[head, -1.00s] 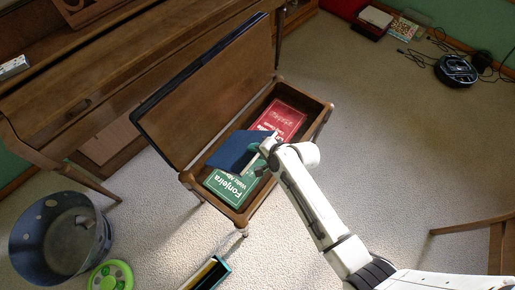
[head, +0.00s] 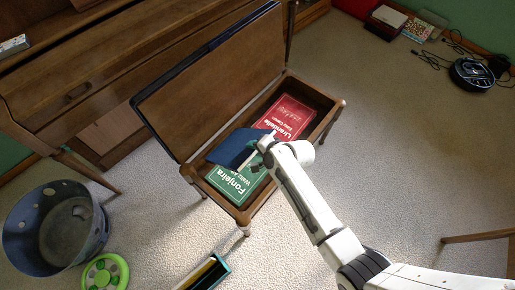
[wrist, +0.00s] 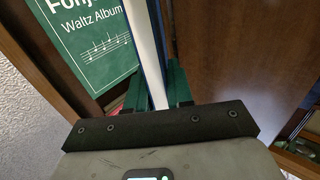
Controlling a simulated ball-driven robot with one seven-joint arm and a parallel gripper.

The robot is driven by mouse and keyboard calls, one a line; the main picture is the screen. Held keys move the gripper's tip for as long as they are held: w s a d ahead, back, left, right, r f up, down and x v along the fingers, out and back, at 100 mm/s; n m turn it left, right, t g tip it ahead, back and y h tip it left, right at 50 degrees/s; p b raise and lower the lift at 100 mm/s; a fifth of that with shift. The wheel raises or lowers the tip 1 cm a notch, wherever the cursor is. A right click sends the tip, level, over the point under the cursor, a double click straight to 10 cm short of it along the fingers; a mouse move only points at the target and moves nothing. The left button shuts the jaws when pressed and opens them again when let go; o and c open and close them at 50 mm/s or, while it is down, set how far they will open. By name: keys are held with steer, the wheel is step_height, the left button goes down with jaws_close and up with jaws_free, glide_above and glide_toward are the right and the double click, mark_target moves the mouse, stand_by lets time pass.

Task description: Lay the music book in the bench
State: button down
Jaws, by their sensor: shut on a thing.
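My gripper (head: 257,152) is shut on a dark blue music book (head: 230,147) and holds it over the open bench (head: 240,215). In the wrist view the blue book shows edge-on as a pale page edge (wrist: 145,45) between the green fingers (wrist: 178,84). Its lower part is hidden, so I cannot tell whether it touches anything. Inside the bench lie a green book (head: 232,185) at the near end and a red book (head: 287,115) towards the far end. The lid (head: 215,85) stands raised on the piano side.
The piano (head: 60,85) is behind the bench. A blue-grey bin (head: 25,235) and a green ring-shaped toy (head: 106,275) are at lower left. A dark open box (head: 205,273) lies in front.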

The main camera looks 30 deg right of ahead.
steer(key=shift+w+a+f+b, duration=0.1)
steer(key=shift+w+f+b, duration=0.15)
steer(key=shift+f+b, duration=0.5)
steer(key=shift+w+a+f+b, duration=0.1)
steer(key=shift+w+f+b, duration=0.15)
steer(key=shift+f+b, duration=0.55)
steer(key=shift+w+a+f+b, duration=0.1)
steer(key=shift+w+f+b, duration=0.25)
steer(key=shift+f, duration=0.65)
steer(key=shift+s, duration=0.1)
steer(key=c, duration=0.9)
jaws_free()
steer(key=shift+s, duration=0.1)
steer(key=p+v, duration=0.2)
steer(key=v, duration=0.8)
steer(key=shift+s+d+r+p, duration=0.15)
steer(key=shift+s+d+p, duration=0.05)
steer(key=shift+s+p, duration=0.1)
